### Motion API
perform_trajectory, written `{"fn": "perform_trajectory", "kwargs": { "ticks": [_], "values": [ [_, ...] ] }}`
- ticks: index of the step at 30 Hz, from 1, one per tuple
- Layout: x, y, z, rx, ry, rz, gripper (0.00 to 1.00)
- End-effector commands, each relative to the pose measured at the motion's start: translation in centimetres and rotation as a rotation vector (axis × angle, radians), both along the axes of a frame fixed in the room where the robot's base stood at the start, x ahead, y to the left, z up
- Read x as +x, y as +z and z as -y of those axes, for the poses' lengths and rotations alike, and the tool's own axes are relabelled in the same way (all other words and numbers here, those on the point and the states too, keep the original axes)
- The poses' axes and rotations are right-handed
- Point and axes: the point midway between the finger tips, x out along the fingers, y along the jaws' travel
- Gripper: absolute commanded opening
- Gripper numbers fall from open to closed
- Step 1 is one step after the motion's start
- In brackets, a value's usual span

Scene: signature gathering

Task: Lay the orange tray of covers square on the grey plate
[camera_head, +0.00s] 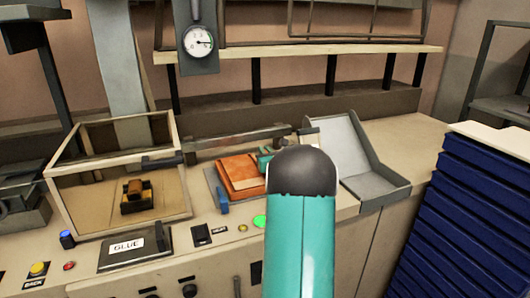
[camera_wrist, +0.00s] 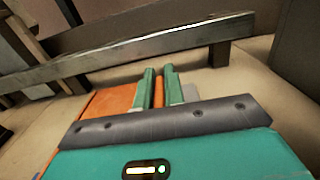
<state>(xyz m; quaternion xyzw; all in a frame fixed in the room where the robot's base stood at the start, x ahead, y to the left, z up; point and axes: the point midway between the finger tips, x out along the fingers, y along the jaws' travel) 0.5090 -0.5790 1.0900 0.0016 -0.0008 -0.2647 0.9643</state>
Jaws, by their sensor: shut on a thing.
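The orange tray of covers (camera_head: 237,172) is at the middle of the bench in the head view, over the grey plate (camera_head: 211,183). A strip of the plate shows along the tray's left side. My gripper (camera_head: 265,158) is at the tray's right side, partly hidden behind my teal arm. In the wrist view my gripper (camera_wrist: 158,88) has its two green fingers close together, with orange of the tray (camera_wrist: 104,112) between and beside them. I cannot tell whether the tray touches the plate or hangs just above it.
A metal bar (camera_wrist: 130,52) runs behind the tray. A small blue block (camera_head: 223,201) stands at the plate's front. A clear-sided box (camera_head: 120,190) is to the left, a grey angled tray (camera_head: 375,187) to the right. A GLUE pad (camera_head: 135,250) and buttons line the front.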

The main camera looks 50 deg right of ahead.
Motion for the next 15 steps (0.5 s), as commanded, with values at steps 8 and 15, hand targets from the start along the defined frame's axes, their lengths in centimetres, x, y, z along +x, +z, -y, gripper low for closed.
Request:
{"fn": "perform_trajectory", "kwargs": {
  "ticks": [8, 15],
  "values": [
    [-0.03, -0.21, 0.02, 0.000, 0.000, 0.000, 0.33],
    [-0.05, -0.09, 0.02, -0.001, 0.000, -0.001, 0.33]
  ]
}}
